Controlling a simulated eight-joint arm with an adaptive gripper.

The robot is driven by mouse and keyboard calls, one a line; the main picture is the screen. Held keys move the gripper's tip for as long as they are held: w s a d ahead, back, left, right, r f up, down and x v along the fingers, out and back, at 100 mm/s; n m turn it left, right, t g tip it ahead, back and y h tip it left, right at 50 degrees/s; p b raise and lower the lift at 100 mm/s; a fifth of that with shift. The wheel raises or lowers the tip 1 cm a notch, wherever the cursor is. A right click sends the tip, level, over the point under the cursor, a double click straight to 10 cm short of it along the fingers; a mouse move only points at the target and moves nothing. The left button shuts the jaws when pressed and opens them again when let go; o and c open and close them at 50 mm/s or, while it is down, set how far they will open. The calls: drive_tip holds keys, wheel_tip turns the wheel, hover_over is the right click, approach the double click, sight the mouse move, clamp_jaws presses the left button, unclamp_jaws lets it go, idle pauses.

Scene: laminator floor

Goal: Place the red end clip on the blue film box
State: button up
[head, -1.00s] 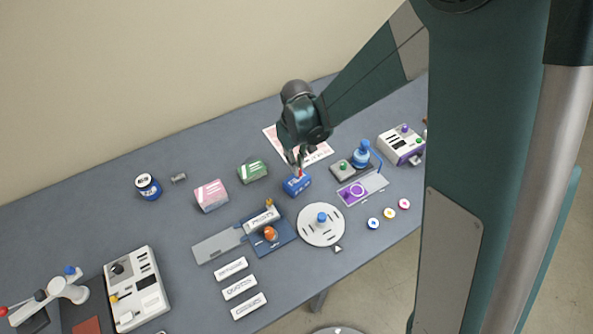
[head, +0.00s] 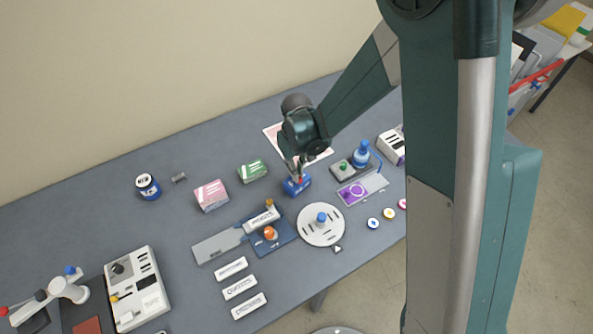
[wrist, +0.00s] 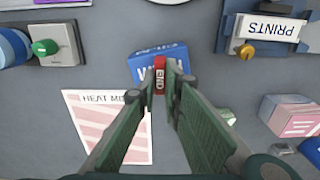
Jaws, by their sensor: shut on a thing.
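My gripper (head: 296,171) is above the blue film box (head: 291,188), pointing down. In the wrist view, my gripper (wrist: 161,88) is shut on the small red end clip (wrist: 160,74), which has white lettering. The clip appears in front of the blue film box (wrist: 143,65), overlapping its near side in that picture. In the head view, the red clip (head: 300,180) shows as a small red spot at the top of the box. I cannot tell whether it touches the box. The fingers hide part of the box.
A green box (head: 253,171) and a pink box (head: 211,195) stand to the left. A round grey plate (head: 318,236) with a blue knob lies in front. A heat chart sheet (wrist: 108,130) lies behind the box. A purple-marked unit (head: 361,190) is to the right.

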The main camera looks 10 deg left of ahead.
drive_tip(key=shift+f, duration=0.2)
drive_tip(key=o, duration=0.7)
drive_tip(key=shift+r, duration=0.1)
drive_tip(key=shift+r, duration=0.2)
drive_tip(key=shift+r, duration=5.95)
drive_tip(key=shift+d, duration=0.1)
